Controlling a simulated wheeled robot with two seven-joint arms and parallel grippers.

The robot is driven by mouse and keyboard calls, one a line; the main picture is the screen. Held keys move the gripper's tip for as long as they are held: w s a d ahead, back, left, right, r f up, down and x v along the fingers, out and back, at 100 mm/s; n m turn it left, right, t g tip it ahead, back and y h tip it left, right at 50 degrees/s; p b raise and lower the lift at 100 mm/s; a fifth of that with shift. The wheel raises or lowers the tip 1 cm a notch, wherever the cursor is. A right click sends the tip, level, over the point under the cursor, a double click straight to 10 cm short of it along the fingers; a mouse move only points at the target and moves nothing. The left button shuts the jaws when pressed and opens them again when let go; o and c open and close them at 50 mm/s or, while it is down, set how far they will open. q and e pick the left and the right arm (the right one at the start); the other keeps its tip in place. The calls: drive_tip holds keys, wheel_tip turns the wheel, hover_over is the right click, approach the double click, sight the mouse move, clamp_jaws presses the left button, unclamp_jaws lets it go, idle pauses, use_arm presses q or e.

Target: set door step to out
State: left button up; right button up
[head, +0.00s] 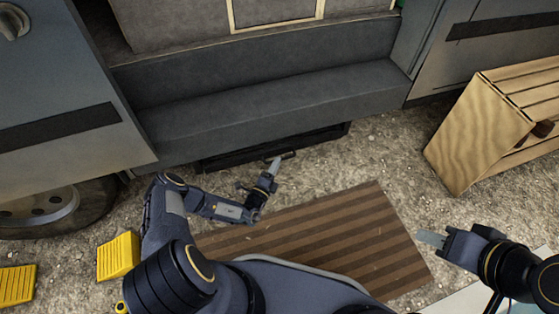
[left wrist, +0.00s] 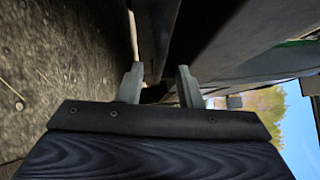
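The door step (head: 235,158) is a dark, flat black frame low under the van's grey sill, just above the gravel. It sticks out only a little from beneath the sill. A short dark bar (head: 288,155) shows at its front edge. My left gripper (head: 276,162) is at this bar. In the left wrist view the fingers of my left gripper (left wrist: 160,86) stand apart, with dark parts beyond and between them; I cannot make out firm contact. My right gripper (head: 430,238) is at the lower right, away from the step; its finger gap cannot be made out.
A brown striped mat (head: 340,235) lies on the gravel in front of the step. A wooden crate (head: 475,135) stands at the right. Yellow chocks (head: 118,256) lie at the lower left near the van's wheel (head: 45,210). Gravel between step and crate is clear.

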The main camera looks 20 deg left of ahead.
use_arm(q)
drive_tip(key=shift+b+x, duration=0.3)
drive_tip(key=shift+x, duration=1.4)
drive_tip(key=shift+c, duration=0.2)
clamp_jaws()
